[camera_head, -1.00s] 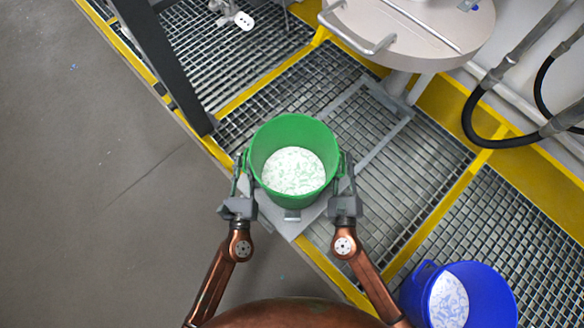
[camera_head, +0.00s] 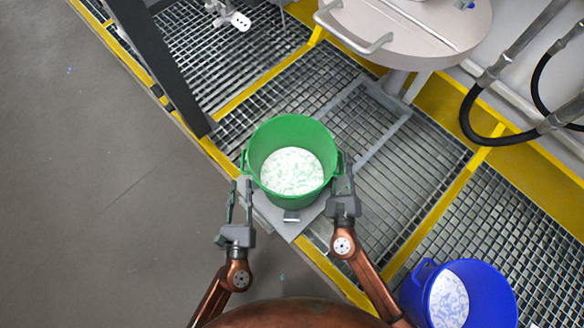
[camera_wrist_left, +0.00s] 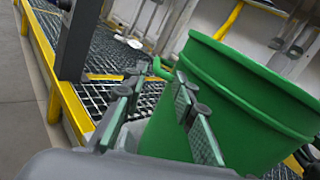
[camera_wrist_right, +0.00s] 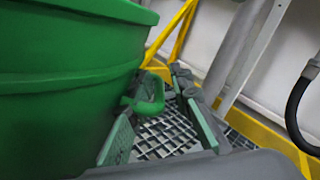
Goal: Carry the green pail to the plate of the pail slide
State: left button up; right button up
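The green pail (camera_head: 292,197), filled with white flaky material, stands upright over the grey plate (camera_head: 292,228) of the pail slide; its base hides most of the plate. My left gripper (camera_head: 240,190) is open and empty, just off the pail's left side. In the left wrist view its parted fingers (camera_wrist_left: 160,105) are short of the pail's green handle (camera_wrist_left: 162,68). My right gripper (camera_head: 343,168) is still at the pail's right side. In the right wrist view its fingers (camera_wrist_right: 160,105) are parted around the other handle (camera_wrist_right: 150,93), with gaps showing.
The slide's grey rails (camera_head: 372,150) run back over the grating toward a round lidded drum (camera_head: 410,28). A blue pail (camera_head: 475,298) with similar contents stands at lower right. A dark post (camera_head: 160,65) rises at upper left. The grey floor at left is clear.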

jog(key=s, duration=1.2)
jog(key=shift+a+f, duration=0.25)
jog(key=shift+f, duration=0.05)
